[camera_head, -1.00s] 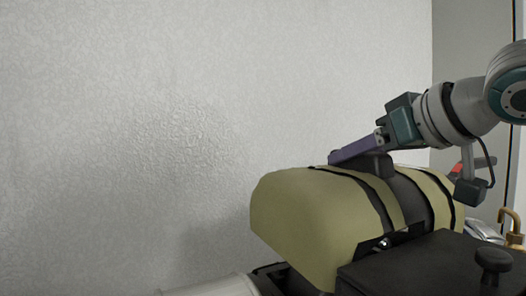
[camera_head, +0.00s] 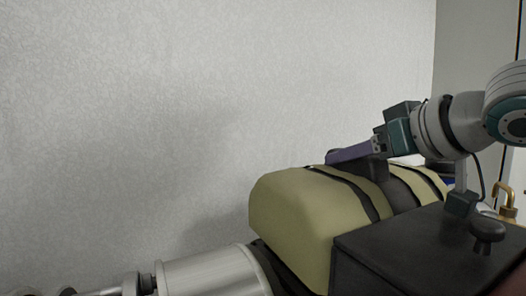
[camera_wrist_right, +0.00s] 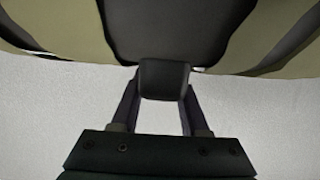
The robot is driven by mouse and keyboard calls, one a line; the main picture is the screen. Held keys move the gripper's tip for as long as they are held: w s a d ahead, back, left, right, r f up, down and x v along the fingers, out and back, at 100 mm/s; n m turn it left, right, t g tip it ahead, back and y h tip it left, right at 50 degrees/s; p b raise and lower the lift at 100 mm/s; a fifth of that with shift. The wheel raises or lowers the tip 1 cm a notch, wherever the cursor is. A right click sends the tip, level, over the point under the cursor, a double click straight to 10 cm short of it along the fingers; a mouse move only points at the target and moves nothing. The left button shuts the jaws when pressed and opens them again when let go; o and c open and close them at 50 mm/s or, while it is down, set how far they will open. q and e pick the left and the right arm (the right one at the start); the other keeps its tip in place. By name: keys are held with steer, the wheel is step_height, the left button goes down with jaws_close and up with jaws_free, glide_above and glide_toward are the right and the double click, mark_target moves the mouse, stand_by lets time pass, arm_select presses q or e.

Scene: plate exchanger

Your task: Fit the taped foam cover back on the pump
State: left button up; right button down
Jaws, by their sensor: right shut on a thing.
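The foam cover (camera_head: 300,212) is an olive-yellow rounded shell with black tape bands, right of centre in the head view. It also fills the top of the right wrist view (camera_wrist_right: 55,22). My right gripper (camera_head: 335,157) has its purple fingers shut on the dark handle block (camera_wrist_right: 164,78) on top of the cover. The cover is low over dark parts behind the black box. I cannot tell whether it touches them. The pump beneath is mostly hidden by the cover and the box. My left gripper is not in view.
A black box with a knob (camera_head: 487,232) stands in front of the cover at lower right. A silver cylinder (camera_head: 215,272) with pipe fittings lies at lower left, close to the cover. A brass padlock-like part (camera_head: 507,200) is at the right edge. A pale wall (camera_head: 180,110) is behind.

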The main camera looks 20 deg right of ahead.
steer(key=shift+r+p, duration=1.5)
steer(key=shift+p, duration=0.05)
steer(key=shift+r, duration=2.9)
steer(key=shift+f, duration=0.2)
steer(key=shift+f+b, duration=0.9)
steer(key=shift+f, duration=0.25)
steer(key=shift+r, duration=0.1)
steer(key=shift+f, duration=0.25)
